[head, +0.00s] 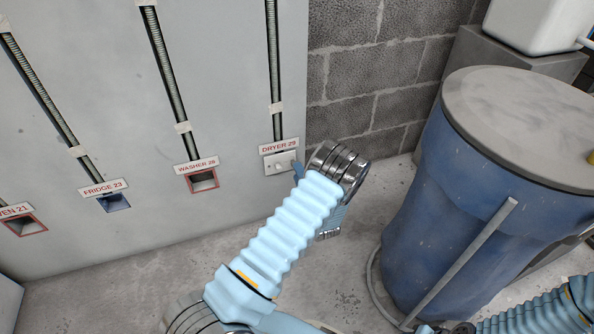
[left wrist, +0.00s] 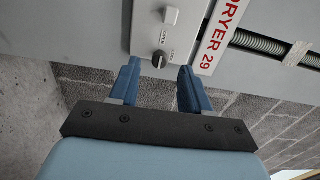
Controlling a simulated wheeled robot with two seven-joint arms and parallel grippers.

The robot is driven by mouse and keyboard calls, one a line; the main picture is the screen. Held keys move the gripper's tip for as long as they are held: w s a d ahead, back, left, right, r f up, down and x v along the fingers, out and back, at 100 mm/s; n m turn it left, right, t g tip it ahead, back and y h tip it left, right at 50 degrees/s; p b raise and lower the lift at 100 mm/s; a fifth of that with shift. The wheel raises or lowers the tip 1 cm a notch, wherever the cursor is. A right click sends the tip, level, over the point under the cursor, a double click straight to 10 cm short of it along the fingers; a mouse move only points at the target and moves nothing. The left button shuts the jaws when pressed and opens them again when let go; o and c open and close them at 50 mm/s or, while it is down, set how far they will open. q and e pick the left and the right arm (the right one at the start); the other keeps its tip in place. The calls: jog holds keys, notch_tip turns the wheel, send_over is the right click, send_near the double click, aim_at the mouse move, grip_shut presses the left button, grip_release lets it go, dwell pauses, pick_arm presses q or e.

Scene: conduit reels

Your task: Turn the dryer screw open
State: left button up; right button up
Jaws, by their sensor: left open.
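The dryer panel (head: 275,163) is a small white plate on the grey wall under the label "DRYER 29". In the left wrist view the panel (left wrist: 148,35) carries a small dark round screw (left wrist: 159,60) with tiny lettering beside it and a pale square block (left wrist: 170,15). My left gripper (left wrist: 160,68) is open, its two blue fingers on either side of the screw. I cannot tell whether they touch it. In the head view my left gripper (head: 297,169) is mostly hidden behind my wrist, at the panel's right edge.
Washer (head: 203,181), fridge (head: 115,203) and oven (head: 24,226) outlets run along the wall to the left, with taped conduits above. A large blue barrel (head: 450,190) with a grey lid stands on the right. Bare concrete floor lies between wall and barrel.

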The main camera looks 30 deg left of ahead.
pick_arm(q)
jog(key=v, duration=1.1)
jog(key=shift+s+d, duration=0.1)
